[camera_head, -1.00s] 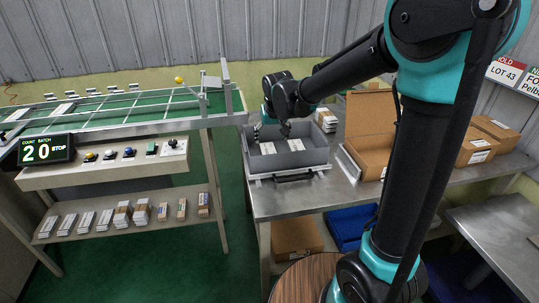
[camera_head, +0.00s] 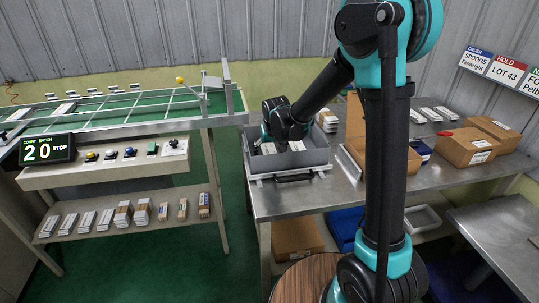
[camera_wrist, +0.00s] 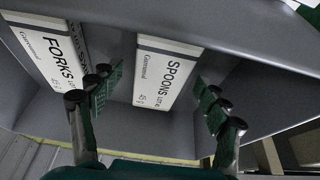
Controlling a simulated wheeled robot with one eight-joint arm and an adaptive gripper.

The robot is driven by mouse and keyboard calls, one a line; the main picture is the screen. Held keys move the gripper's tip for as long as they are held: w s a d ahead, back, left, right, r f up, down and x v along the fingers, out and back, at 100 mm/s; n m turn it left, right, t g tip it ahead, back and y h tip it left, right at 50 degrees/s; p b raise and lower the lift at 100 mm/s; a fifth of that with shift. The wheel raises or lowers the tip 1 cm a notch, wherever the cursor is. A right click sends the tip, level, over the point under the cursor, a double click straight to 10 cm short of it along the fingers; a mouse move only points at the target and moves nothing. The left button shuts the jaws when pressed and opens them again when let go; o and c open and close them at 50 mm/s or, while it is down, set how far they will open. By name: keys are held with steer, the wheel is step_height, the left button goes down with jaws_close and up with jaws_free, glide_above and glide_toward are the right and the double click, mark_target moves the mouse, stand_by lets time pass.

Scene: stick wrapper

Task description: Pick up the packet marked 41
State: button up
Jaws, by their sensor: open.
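A white packet printed SPOONS (camera_wrist: 166,72) lies in the grey tray (camera_head: 318,158). A second white packet printed FORKS (camera_wrist: 50,52) lies to its left in the wrist view. Each has small print by its name, too small for me to read for sure, so I cannot tell which is marked 41. My gripper (camera_wrist: 160,97) is open, one finger on each side of the SPOONS packet's near end, with nothing held. In the head view my gripper (camera_head: 275,143) is down inside the tray and hides part of the packets there.
The tray walls stand close around my gripper. An open cardboard box (camera_head: 398,158) stands to the right of the tray, partly behind my arm. Closed boxes (camera_head: 468,148) and white packets (camera_head: 430,114) are further right on the bench. A counter display (camera_head: 46,149) reads 20.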

steer(key=c, duration=1.2)
steer(key=shift+r, duration=0.15)
